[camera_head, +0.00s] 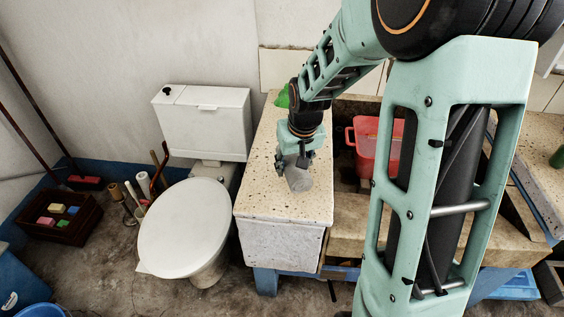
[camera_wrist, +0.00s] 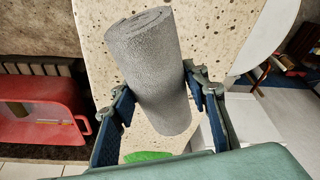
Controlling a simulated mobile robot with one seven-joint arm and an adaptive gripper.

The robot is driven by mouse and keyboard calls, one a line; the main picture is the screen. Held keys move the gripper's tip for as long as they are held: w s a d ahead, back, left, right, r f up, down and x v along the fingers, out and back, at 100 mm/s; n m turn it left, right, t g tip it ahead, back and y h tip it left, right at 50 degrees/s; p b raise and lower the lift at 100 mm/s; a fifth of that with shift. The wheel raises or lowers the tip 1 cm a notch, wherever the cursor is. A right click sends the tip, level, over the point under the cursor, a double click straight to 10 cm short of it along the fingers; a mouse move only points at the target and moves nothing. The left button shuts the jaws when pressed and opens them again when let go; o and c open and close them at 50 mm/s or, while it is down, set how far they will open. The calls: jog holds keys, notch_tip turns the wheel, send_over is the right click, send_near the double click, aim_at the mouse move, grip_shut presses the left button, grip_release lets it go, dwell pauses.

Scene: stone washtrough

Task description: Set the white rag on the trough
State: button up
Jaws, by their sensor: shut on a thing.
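The white rag (camera_head: 299,181) looks like a rolled, light grey cylinder. It also fills the middle of the wrist view (camera_wrist: 150,65). My gripper (camera_head: 294,160) is shut on the roll, with one blue-padded finger on each side in the wrist view (camera_wrist: 158,92). The trough (camera_head: 262,200) is speckled cream stone, and its flat left ledge lies under my gripper and the rag. The ledge also shows behind the rag in the wrist view (camera_wrist: 215,30). I cannot tell whether the rag touches the stone.
A red tub (camera_head: 366,145) stands in the trough's basin, right of the ledge. A green item (camera_head: 282,97) lies at the ledge's back. A white toilet (camera_head: 185,228) stands close on the left. The ledge's front part is bare. My arm hides much of the right side.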

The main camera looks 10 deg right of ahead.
aim_at(288, 168)
jog(key=shift+w+a+f, duration=0.3)
jog(key=shift+w+f, duration=0.15)
jog(key=shift+f, duration=0.2)
jog(key=shift+w+a+f, duration=0.3)
jog(key=shift+w+f, duration=0.1)
jog(key=shift+f, duration=0.2)
jog(key=shift+s+b+x, duration=0.15)
jog(key=shift+s+x, duration=0.05)
jog(key=shift+x, duration=0.6)
jog(key=shift+s+b+x, duration=0.15)
jog(key=shift+x, duration=0.6)
jog(key=shift+f, duration=0.1)
jog(key=shift+f, duration=0.15)
jog(key=o, duration=1.3)
jog(key=shift+c, duration=0.2)
